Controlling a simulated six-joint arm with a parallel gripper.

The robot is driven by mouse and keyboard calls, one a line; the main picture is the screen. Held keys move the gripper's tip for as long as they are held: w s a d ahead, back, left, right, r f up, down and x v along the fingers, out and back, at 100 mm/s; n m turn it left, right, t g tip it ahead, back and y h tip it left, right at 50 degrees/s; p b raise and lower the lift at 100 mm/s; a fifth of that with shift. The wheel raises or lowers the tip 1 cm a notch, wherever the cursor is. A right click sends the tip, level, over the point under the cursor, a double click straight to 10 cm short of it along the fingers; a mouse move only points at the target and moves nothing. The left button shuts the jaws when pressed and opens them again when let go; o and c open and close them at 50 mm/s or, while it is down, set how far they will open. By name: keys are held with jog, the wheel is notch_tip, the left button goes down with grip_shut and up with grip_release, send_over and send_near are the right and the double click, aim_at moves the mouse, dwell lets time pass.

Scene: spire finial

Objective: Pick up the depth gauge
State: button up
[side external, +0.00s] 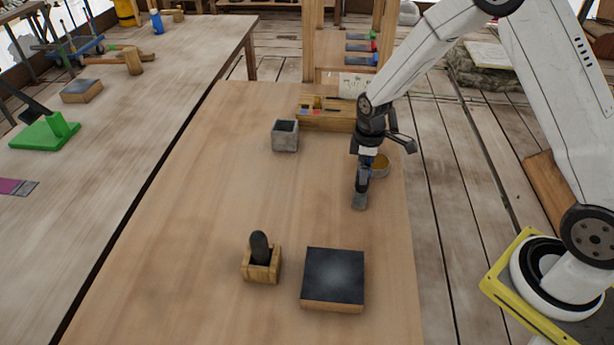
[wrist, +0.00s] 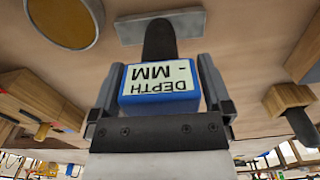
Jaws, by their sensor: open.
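The depth gauge has a blue body (wrist: 160,85) with a white label reading "DEPTH MM", upside down in the wrist view. A dark stem runs from it to a flat grey foot (wrist: 185,24). In the side view its grey foot (side external: 359,201) shows low on the table, below my gripper (side external: 362,178). In the wrist view my gripper (wrist: 160,88) has one finger on each side of the blue body, close to it. The jaws are open. In the side view the fingers hide most of the body.
A round tin (side external: 380,166) stands just behind my gripper. A grey square cup (side external: 285,135) and a wooden rack (side external: 325,122) are farther back. A wooden holder with a black item (side external: 260,260) and a dark-topped block (side external: 333,278) stand in front. The table's left-middle is clear.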

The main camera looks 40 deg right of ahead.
jog(key=c, duration=1.2)
jog(key=shift+o, duration=0.2)
jog(key=shift+r, duration=0.15)
jog(key=shift+r, duration=0.45)
jog(key=s+a+r, duration=0.1)
jog(key=s+r, duration=1.1)
jog(key=s, duration=0.2)
jog(key=shift+a, duration=0.1)
